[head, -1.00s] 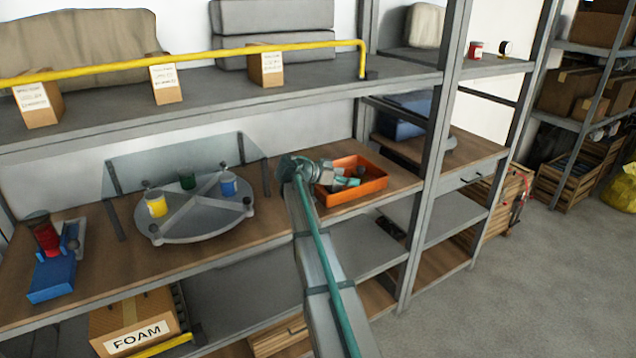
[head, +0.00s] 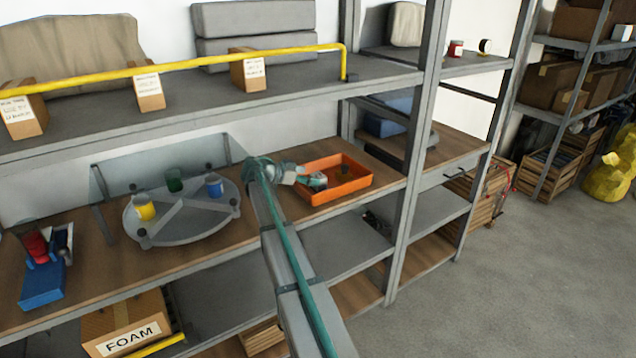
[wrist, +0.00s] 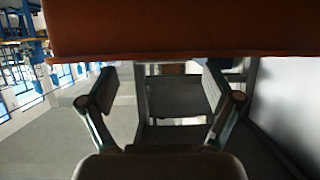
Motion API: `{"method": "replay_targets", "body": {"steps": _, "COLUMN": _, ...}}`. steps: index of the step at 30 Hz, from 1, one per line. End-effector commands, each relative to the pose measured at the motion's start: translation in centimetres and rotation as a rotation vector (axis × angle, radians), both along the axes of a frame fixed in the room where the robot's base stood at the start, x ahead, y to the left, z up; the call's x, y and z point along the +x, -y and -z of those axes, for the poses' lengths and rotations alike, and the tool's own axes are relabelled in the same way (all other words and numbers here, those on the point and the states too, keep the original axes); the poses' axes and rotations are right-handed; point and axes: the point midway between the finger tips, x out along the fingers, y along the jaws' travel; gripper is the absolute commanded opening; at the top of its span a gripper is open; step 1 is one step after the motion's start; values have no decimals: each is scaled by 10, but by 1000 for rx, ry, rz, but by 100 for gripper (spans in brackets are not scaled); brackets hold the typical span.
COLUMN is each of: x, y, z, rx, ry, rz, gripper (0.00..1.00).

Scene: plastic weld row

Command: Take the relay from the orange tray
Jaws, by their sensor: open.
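The orange tray (head: 352,188) sits on the wooden shelf right of the turntable in the head view. Its orange-brown wall (wrist: 180,28) fills the top of the wrist view. My gripper (head: 318,181) is at the left part of the tray, its fingers over or just inside the rim. In the wrist view my gripper (wrist: 160,88) has its two fingers spread, with nothing held between them. I cannot make out the relay: a small dark shape shows by the fingers, but I cannot tell whether it is the relay or part of the gripper.
A grey turntable (head: 185,226) with yellow, green and blue cans stands left of the tray. A blue box (head: 43,284) lies at far left. A grey upright post (head: 412,170) stands right of the tray, and the upper shelf (head: 300,83) runs above.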

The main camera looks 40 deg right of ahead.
Motion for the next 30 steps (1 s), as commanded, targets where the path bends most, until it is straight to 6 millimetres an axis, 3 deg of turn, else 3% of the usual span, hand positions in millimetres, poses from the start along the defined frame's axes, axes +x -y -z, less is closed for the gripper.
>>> {"method": "replay_targets", "body": {"steps": 9, "x": -2, "y": 39, "z": 12, "rx": 0, "ry": -1, "rz": 1, "gripper": 90}}
{"method": "replay_targets", "body": {"steps": 17, "x": -2, "y": 42, "z": 15, "rx": 0, "ry": 0, "rz": 0, "gripper": 90}}
{"method": "replay_targets", "body": {"steps": 30, "x": -2, "y": 42, "z": 15, "rx": 0, "ry": 0, "rz": 0, "gripper": 20}}
